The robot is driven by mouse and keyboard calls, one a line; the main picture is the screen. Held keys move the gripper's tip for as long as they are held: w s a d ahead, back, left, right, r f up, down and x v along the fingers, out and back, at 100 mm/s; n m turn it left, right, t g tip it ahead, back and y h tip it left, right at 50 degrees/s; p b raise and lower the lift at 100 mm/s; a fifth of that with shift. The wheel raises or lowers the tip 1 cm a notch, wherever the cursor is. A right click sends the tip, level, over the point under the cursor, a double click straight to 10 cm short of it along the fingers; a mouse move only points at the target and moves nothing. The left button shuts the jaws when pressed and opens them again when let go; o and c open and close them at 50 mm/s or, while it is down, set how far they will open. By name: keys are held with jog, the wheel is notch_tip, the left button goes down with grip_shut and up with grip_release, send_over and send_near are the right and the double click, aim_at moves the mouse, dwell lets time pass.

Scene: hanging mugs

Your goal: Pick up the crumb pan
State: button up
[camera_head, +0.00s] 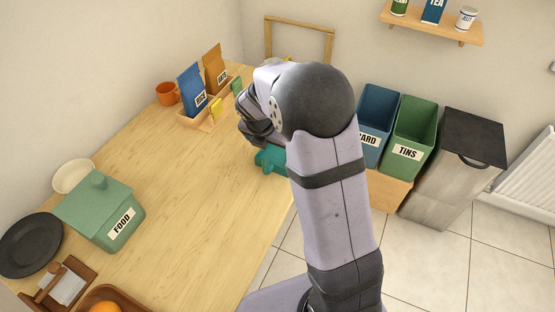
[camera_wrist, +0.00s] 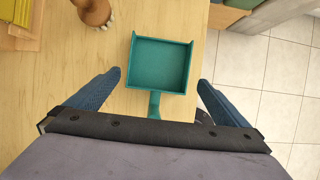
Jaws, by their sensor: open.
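The crumb pan (camera_wrist: 160,66) is a teal, shallow tray with raised sides and a short handle (camera_wrist: 154,103). In the wrist view it lies on the table near its edge, with the handle towards my gripper. In the head view only part of the pan (camera_head: 270,160) shows, as my arm hides the rest. My gripper (camera_wrist: 158,86) is open, its two blue fingers spread to either side of the handle and apart from it. Nothing is held. In the head view my wrist covers the fingertips.
A wooden-handled brush (camera_wrist: 92,12) stands left of the pan. A wooden holder (camera_head: 203,121) with packets stands at the table's back. A green FOOD box (camera_head: 105,215) and a dark plate (camera_head: 30,245) are at the left. The table's middle is clear. Bins (camera_head: 410,135) stand beyond its right edge.

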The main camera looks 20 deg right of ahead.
aim_at(279, 159)
jog(key=shift+x, duration=3.1)
jog(key=shift+a, duration=0.2)
jog(key=c, duration=0.8)
